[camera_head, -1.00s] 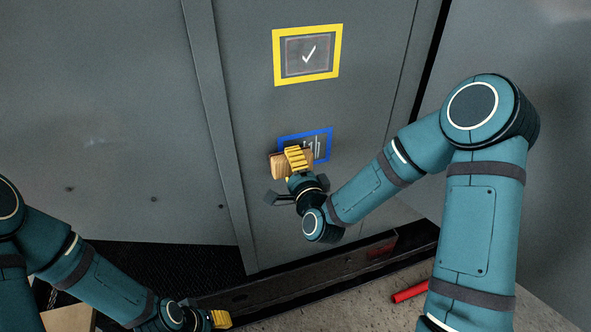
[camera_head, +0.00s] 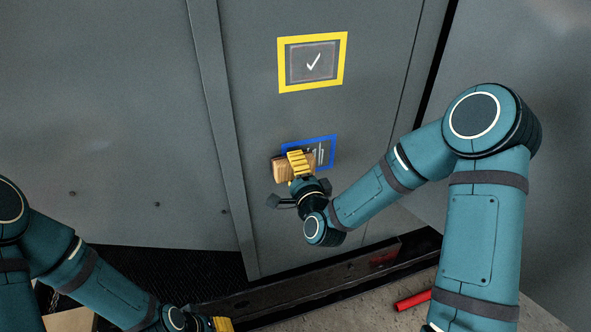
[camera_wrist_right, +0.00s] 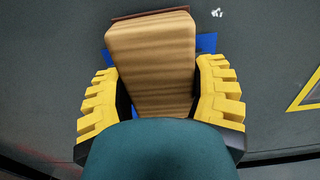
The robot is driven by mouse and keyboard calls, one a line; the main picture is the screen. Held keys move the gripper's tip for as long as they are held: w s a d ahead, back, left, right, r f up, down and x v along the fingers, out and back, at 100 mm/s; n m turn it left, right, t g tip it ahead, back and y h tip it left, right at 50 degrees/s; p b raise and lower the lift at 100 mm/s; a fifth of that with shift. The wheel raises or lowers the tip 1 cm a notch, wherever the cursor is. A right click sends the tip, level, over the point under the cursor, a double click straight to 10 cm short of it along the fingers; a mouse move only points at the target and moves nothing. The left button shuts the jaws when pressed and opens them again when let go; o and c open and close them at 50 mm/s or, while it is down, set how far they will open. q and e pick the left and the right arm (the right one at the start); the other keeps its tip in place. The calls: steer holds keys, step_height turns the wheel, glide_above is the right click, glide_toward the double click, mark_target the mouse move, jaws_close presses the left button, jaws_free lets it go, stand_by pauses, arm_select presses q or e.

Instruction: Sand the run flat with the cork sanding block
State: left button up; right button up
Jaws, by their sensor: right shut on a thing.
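The cork sanding block (camera_head: 283,168) is a tan, wood-like block held against or very near the grey panel, over the left part of a blue-framed patch (camera_head: 326,151). My right gripper (camera_head: 299,162) is shut on it; in the right wrist view the block (camera_wrist_right: 152,60) sits between the yellow fingers (camera_wrist_right: 158,95), with a thin reddish-brown layer at its far edge. Light streaks show inside the blue frame. The block and fingers hide much of the patch, and I cannot tell whether the block touches the panel. My left gripper (camera_head: 221,324) is at the bottom edge, cut off.
A yellow-framed patch with a white check mark (camera_head: 313,62) is above on the same panel. A raised vertical seam (camera_head: 222,130) runs to the left. A dark ledge (camera_head: 320,284) lies below, with a red cylinder (camera_head: 412,300) on the floor at the lower right.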

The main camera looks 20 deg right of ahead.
mark_target(326, 152)
steer(key=shift+w, duration=0.85)
steer(key=shift+d, duration=1.7)
steer(key=shift+w+d, duration=0.2)
steer(key=shift+d, duration=3.1)
steer(key=shift+a, duration=0.1)
steer(key=shift+s+a, duration=0.2)
steer(key=shift+a, duration=4.8)
